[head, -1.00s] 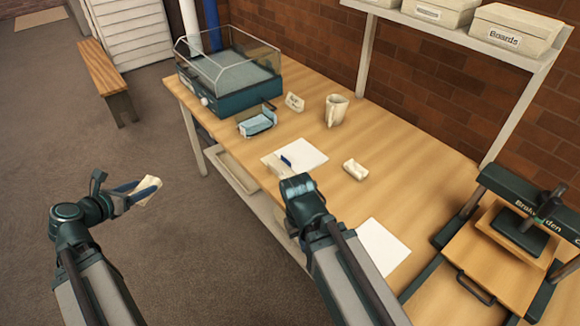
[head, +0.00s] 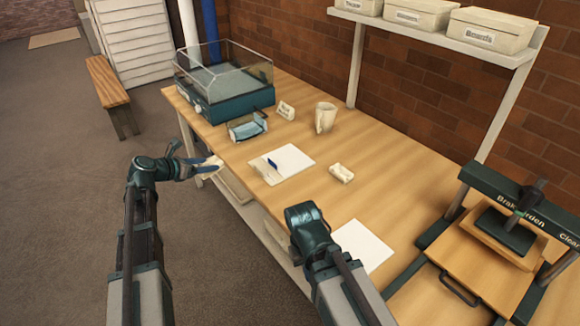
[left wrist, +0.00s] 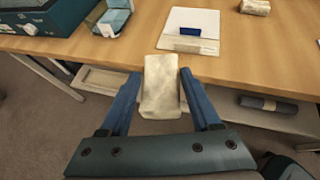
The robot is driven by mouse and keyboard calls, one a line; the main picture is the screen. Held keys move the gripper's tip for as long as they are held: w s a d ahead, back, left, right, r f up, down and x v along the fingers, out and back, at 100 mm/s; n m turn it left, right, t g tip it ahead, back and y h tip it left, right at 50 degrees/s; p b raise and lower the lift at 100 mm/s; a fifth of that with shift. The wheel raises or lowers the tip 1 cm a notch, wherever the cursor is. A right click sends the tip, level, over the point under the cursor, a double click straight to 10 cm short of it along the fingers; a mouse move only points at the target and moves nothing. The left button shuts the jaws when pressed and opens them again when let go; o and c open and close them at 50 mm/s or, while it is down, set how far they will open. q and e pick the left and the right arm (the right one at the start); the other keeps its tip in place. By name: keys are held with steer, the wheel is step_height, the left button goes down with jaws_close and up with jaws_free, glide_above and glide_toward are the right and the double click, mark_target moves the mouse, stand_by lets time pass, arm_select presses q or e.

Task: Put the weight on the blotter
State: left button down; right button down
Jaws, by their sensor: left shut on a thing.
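My left gripper (head: 212,163) is shut on a cream, cloth-like block, likely the weight (left wrist: 161,86), held between its blue fingers in the left wrist view, off the table's front edge. A white sheet (head: 294,157), with a small blue piece and a pale strip on it, lies on the table beyond. It also shows in the left wrist view (left wrist: 205,18). A second plain white sheet (head: 364,243) lies nearer, beside my right gripper (head: 308,222). I cannot tell which sheet is the blotter. The right gripper's fingers are hidden.
A press (head: 515,215) stands at right. Boxes sit on a shelf above.

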arm_select(q)
steer(key=w+d+f+b, duration=0.1)
steer(key=w+d, duration=0.2)
steer(key=d, duration=0.1)
steer(key=w+d+f+m+g+h, duration=0.1)
steer(key=w+d, duration=0.3)
steer(key=d, duration=0.1)
steer(key=w+d+f+m+b, duration=0.1)
steer(key=w+d, duration=0.2)
steer(key=d, duration=0.1)
steer(key=shift+w+d+f+g+h+b, duration=0.2)
steer(key=shift+d+f+g+h+b, duration=0.1)
steer(key=shift+d+h, duration=0.1)
steer(key=b, duration=0.2)
glide_above(283, 153)
steer(key=shift+f, duration=0.75)
steer(key=shift+f, duration=0.1)
step_height(283, 153, down, 3)
steer(key=b, duration=0.3)
steer(key=shift+f, duration=0.15)
steer(key=shift+f, duration=0.15)
steer(key=shift+c, duration=0.3)
jaws_free()
